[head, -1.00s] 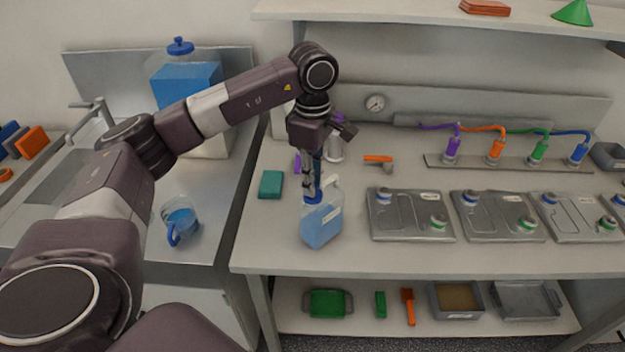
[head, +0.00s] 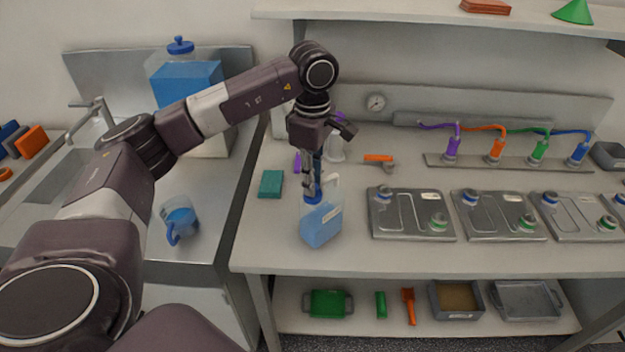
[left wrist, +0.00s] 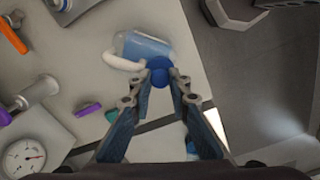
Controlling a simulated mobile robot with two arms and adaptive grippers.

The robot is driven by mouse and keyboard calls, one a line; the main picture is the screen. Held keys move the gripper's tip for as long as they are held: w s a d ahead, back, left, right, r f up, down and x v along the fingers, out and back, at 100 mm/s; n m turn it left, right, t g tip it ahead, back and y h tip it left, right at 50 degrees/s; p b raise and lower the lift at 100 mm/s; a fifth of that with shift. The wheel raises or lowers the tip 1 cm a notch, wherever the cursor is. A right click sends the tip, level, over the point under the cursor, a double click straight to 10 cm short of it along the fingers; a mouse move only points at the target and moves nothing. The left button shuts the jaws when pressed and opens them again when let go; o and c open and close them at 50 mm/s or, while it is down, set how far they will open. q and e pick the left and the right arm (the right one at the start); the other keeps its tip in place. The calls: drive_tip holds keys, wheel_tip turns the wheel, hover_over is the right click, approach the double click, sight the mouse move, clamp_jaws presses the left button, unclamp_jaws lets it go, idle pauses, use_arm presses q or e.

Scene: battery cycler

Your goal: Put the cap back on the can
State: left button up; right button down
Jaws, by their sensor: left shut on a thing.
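The can (head: 321,226) is a translucent jug with blue liquid and a white handle, standing upright near the front left of the bench. It also shows in the left wrist view (left wrist: 145,47). My left gripper (head: 312,191) points down above the can's mouth, shut on the blue cap (head: 313,199). In the left wrist view the cap (left wrist: 159,66) sits between the fingertips (left wrist: 165,76) and overlaps the can's top end. The cap hides the mouth, so I cannot tell whether it is seated or just above. My right gripper is not in view.
A teal block (head: 271,184) lies left of the can. A flat grey plate with fittings (head: 408,222) lies to its right, and an orange-handled tool (head: 380,159) lies behind. A blue measuring jug (head: 181,220) stands on the left counter. The bench front is clear.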

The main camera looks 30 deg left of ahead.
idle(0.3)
use_arm(q)
drive_tip(key=o, duration=1.5)
drive_tip(key=shift+c, duration=0.2)
drive_tip(key=shift+r+p, duration=2.3)
drive_tip(key=shift+r, duration=1.15)
drive_tip(key=shift+c, duration=0.3)
clamp_jaws()
